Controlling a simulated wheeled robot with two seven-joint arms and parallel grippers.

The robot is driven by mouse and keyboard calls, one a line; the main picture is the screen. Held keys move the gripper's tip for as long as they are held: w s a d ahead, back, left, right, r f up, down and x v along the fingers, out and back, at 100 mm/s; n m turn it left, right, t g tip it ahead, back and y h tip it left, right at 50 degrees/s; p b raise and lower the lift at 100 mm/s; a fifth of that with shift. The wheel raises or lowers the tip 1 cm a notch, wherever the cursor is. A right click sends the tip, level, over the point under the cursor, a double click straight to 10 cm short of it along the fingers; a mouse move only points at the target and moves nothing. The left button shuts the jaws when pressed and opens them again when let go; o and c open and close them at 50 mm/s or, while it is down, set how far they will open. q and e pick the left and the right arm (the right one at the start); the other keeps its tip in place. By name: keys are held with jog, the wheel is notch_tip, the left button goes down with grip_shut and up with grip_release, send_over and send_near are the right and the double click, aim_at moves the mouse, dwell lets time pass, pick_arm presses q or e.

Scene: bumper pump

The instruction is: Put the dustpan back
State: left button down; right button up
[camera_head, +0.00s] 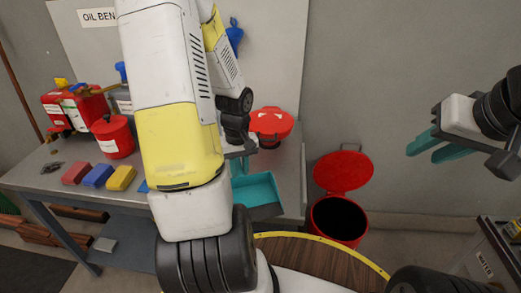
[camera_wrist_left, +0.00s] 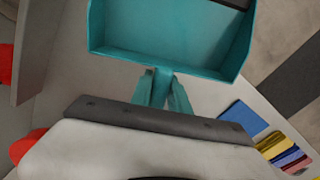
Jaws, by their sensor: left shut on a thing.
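The teal dustpan (camera_head: 262,192) shows past my left arm at the right end of the bench in the head view. In the left wrist view the dustpan (camera_wrist_left: 165,60) fills the top, with its open tray facing away from the gripper. My left gripper (camera_wrist_left: 165,88) is shut on the dustpan's handle.
The grey bench (camera_head: 290,175) holds red, blue and yellow blocks (camera_head: 97,176), a red can (camera_head: 114,137) and a red lidded container (camera_head: 271,122). A red bin (camera_head: 340,218) with its lid raised stands on the floor right of the bench. A metal cabinet (camera_head: 485,260) is at lower right.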

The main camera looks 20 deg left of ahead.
pick_arm(q)
jog(key=w+a, duration=0.1)
jog(key=w, duration=0.3)
jog(key=w+a+f, duration=0.1)
jog(key=w+a, duration=0.1)
jog(key=w, duration=0.2)
jog(key=w+a, duration=0.2)
jog(key=w, duration=0.2)
jog(key=shift+w+a+f, duration=0.1)
jog(key=shift+f, duration=0.05)
jog(key=shift+w+f, duration=0.1)
jog(key=shift+f, duration=1.65)
jog(key=shift+f, duration=0.1)
jog(key=c, duration=1.3)
grip_release()
jog(key=shift+o, duration=0.2)
jog(key=shift+a, duration=0.1)
